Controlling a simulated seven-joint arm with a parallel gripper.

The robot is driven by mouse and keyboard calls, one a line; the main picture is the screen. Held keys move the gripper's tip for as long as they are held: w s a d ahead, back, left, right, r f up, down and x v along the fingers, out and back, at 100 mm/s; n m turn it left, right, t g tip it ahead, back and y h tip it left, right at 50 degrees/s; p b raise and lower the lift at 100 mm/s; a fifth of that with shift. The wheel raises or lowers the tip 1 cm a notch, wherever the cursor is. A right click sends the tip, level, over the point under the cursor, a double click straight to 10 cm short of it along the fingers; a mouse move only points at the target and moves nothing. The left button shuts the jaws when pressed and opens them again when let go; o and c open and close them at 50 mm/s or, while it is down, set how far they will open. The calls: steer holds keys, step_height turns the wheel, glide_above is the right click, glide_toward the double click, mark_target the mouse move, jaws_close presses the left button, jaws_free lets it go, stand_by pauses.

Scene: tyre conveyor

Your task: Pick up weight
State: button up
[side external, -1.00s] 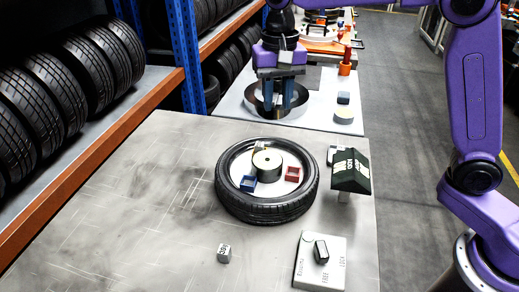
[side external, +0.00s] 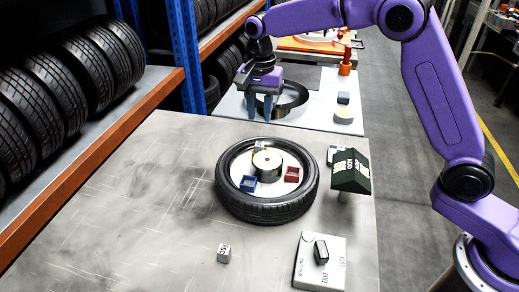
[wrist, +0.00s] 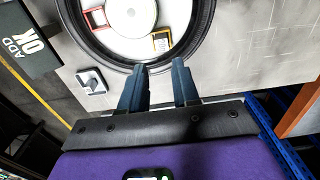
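A small grey block with dark marking (side external: 223,253), which may be the weight, sits on the grey table left of the switch plate. A black tyre (side external: 268,210) lies flat on the table. Inside it are a round hub piece (side external: 267,166), a blue tray (side external: 248,184), a red tray (side external: 293,174) and a small yellowish piece (side external: 261,146). In the wrist view the yellow-edged piece (wrist: 161,41) lies just beyond the fingertips. My gripper (side external: 260,115) is above the table's far edge, behind the tyre. Its blue fingers (wrist: 158,66) are apart and empty.
A dark "ADD OK" sign (side external: 350,173) stands right of the tyre, with a small white-and-dark item (wrist: 91,81) nearby. A switch plate (side external: 320,262) is at front right. A black ring (side external: 290,101) lies on the table behind. The left tabletop is clear.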

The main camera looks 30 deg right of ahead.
mark_target(259, 145)
steer(key=shift+a+f, duration=0.15)
steer(key=shift+f, duration=4.6)
jaws_close()
